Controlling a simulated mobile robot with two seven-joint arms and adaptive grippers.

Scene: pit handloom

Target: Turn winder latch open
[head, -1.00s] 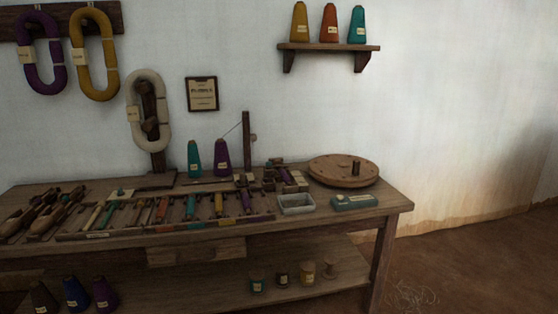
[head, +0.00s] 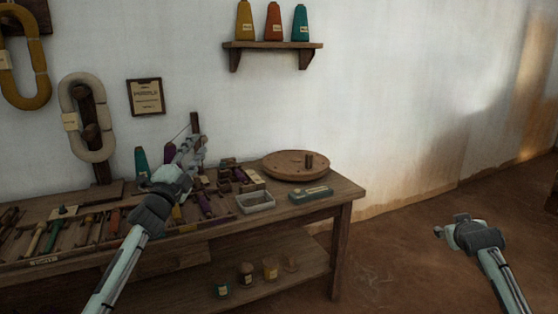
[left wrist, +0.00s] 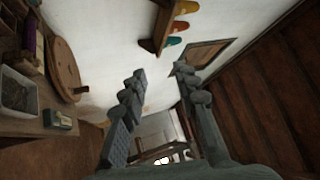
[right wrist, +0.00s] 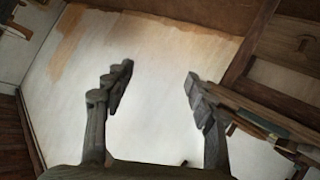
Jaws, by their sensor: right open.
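A winder-like cluster of small wooden parts (head: 235,176) sits at the back of the bench, next to an upright post. A round wooden wheel (head: 283,168) with a peg lies to its right and also shows in the left wrist view (left wrist: 62,68). I cannot make out a latch on either. My left gripper (head: 192,148) appears in front of the post, left of the wheel; its fingers are spread and empty in the left wrist view (left wrist: 160,74). My right gripper (head: 460,222) is out over the floor, right of the bench, open and empty in the right wrist view (right wrist: 160,72).
The bench (head: 340,191) holds a grey tray (head: 255,201), a teal box (head: 310,195) and rows of tools at left. A wall shelf (head: 272,45) carries three cones. The floor right of the bench is mostly clear.

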